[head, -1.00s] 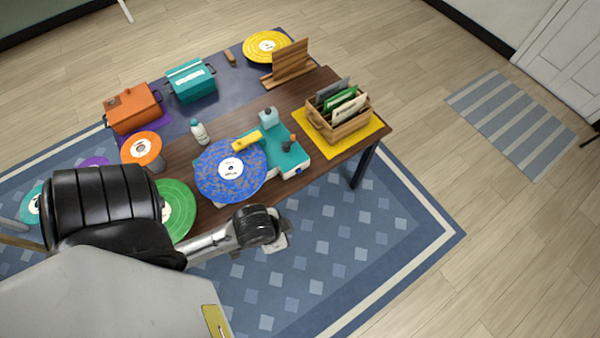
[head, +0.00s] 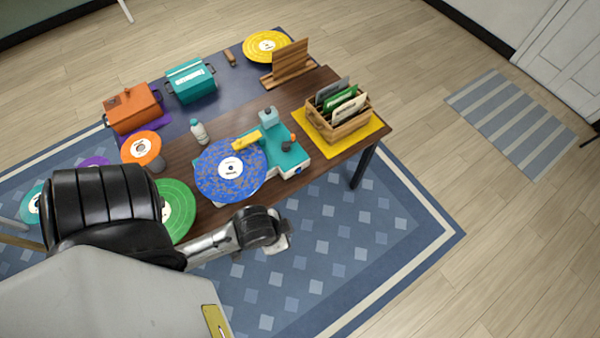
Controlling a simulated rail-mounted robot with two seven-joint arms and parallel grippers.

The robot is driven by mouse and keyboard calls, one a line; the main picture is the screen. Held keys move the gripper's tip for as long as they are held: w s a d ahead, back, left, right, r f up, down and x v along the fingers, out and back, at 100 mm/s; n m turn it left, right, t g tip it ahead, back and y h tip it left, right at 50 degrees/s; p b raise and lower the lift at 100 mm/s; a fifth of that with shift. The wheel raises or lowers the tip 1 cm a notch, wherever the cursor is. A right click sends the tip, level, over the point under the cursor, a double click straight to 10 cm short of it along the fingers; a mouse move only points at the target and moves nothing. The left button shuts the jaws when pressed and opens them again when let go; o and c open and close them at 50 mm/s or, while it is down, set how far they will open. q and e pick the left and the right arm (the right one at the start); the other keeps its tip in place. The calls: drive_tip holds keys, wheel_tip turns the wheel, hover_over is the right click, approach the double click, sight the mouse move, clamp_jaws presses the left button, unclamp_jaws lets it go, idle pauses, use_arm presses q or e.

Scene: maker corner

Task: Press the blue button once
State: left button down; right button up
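A turntable (head: 284,160) with a teal top and a blue speckled record (head: 232,184) stands at the table's near edge. A yellow bar (head: 247,140) lies over the record's far edge, and a dark knob with an orange part (head: 289,143) sits at the turntable's right. A small light-blue block-like thing (head: 268,116) stands just behind the turntable. My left arm's wrist end (head: 276,243) is in front of the table's near edge, apart from these things. Its fingers cannot be made out. My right gripper is not in view.
A wooden crate of sleeves (head: 338,130) stands on a yellow mat at the right. Orange (head: 132,109) and teal (head: 190,81) cases stand behind.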

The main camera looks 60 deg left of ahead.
use_arm(q)
drive_tip(key=shift+a, duration=0.15)
idle(0.3)
drive_tip(key=shift+f, duration=0.1)
drive_tip(key=w+a+f+n+t+y+b, duration=0.15)
drive_tip(key=w+f+b, duration=0.45)
drive_tip(key=f+b, duration=0.8)
drive_tip(key=w+a+f+n+t+b, duration=0.15)
drive_tip(key=w+f+b, duration=0.45)
drive_tip(key=f+b, duration=0.85)
drive_tip(key=w+f+n+t+y+b, duration=0.15)
drive_tip(key=w+f+b, duration=0.6)
drive_tip(key=b, duration=1.25)
drive_tip(key=w+a+f+n+t+y+b, duration=0.1)
drive_tip(key=a+f+n+y+b, duration=0.15)
drive_tip(key=a+f+b, duration=0.45)
drive_tip(key=w+a+r+m+t+y, duration=0.1)
drive_tip(key=a+r+m+t+y, duration=0.1)
drive_tip(key=r+y, duration=0.7)
drive_tip(key=shift+a+r+t+y+b, duration=0.4)
drive_tip(key=shift+a+t, duration=0.35)
drive_tip(key=shift+a, duration=0.65)
